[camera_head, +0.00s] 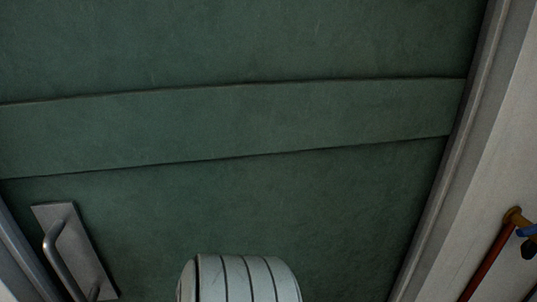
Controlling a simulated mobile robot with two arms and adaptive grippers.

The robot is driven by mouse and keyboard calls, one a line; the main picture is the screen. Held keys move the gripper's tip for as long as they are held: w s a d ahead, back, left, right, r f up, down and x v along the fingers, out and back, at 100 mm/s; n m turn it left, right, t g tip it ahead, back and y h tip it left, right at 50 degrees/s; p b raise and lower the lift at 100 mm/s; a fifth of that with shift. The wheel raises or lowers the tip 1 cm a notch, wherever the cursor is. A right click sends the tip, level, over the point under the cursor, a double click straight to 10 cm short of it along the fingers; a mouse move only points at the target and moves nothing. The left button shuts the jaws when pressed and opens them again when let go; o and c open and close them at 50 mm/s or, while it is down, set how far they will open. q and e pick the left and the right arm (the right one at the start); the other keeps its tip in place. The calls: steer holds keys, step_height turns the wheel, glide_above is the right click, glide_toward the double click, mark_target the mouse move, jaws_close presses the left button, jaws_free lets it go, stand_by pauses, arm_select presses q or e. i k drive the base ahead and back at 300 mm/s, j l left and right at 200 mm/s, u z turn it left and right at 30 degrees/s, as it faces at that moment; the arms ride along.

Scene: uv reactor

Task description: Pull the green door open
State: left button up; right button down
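The green door (250,45) fills most of the head view. A raised horizontal band (235,125) crosses it. A metal pull handle (62,262) on a flat plate sits on the door at the lower left, close to its left edge. The door appears to lie within its frame, but I cannot tell whether it is fully shut. Its bottom is outside the view. Neither my left nor my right gripper shows, so I see nothing touching the handle.
A grey door frame (462,140) runs down the right side, with a pale wall (510,130) beyond it. A strip of frame (20,262) shows at the lower left. A red pipe (487,262) with a brass fitting (516,217) stands at the lower right.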

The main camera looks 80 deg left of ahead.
mark_target(139, 139)
steer(key=u, duration=2.4)
steer(key=k+u, duration=0.1)
steer(key=u, duration=0.4)
